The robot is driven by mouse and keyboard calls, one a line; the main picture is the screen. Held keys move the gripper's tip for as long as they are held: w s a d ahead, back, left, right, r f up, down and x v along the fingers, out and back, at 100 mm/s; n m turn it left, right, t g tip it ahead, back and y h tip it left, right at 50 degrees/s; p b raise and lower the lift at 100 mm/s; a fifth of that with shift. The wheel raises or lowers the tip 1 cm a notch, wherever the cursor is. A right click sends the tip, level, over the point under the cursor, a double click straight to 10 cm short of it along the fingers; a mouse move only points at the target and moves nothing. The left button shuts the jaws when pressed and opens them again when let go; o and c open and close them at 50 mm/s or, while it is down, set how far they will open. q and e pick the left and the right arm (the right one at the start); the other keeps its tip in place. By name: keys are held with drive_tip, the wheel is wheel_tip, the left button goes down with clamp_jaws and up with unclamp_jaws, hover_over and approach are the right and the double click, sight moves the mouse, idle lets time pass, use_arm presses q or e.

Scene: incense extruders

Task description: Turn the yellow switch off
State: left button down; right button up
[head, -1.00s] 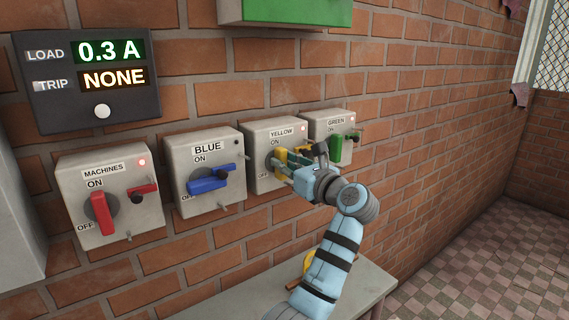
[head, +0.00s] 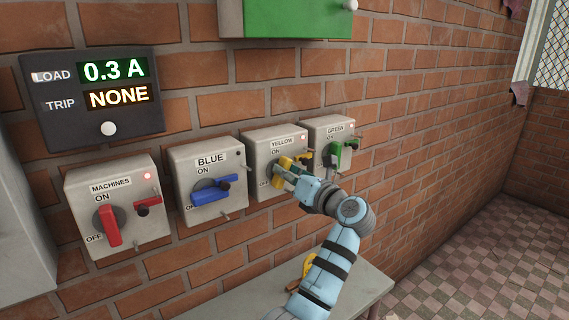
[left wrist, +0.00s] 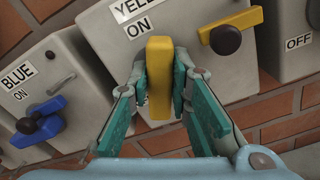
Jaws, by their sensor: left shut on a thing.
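The yellow switch box (head: 258,146) is on the brick wall, third from the left, with a lit red lamp at its top right. Its yellow handle (head: 284,164) is partly hidden by my gripper. In the left wrist view the handle (left wrist: 159,72) stands upright between the two teal fingers, below the ON label. My left gripper (left wrist: 160,88) is shut on this handle; in the head view it reaches the box from the lower right. A smaller yellow lever with a dark knob (left wrist: 228,35) is at the right of the box. My right gripper is not in view.
The blue box (head: 208,170) is left of the yellow one, the green box (head: 328,135) close on the right, and the MACHINES box (head: 115,205) far left. A panel (head: 45,85) reads 0.3 A and NONE. A ledge (head: 235,300) lies below.

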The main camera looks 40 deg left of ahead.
use_arm(q)
drive_tip(key=shift+w+d+f+m+p, duration=0.1)
drive_tip(key=shift+f+m+p, duration=0.05)
drive_tip(key=shift+m+p, duration=1.65)
drive_tip(key=shift+w+a+f+m+p, duration=0.1)
drive_tip(key=shift+m+p, duration=0.95)
drive_tip(key=shift+m, duration=1.5)
drive_tip(key=shift+d+f+m+p, duration=0.1)
drive_tip(key=shift+f+m+p, duration=0.05)
drive_tip(key=shift+m+p, duration=1.65)
drive_tip(key=shift+m+b, duration=0.35)
drive_tip(key=shift+m, duration=0.2)
drive_tip(key=c, duration=1.5)
unclamp_jaws()
drive_tip(key=shift+d, duration=0.1)
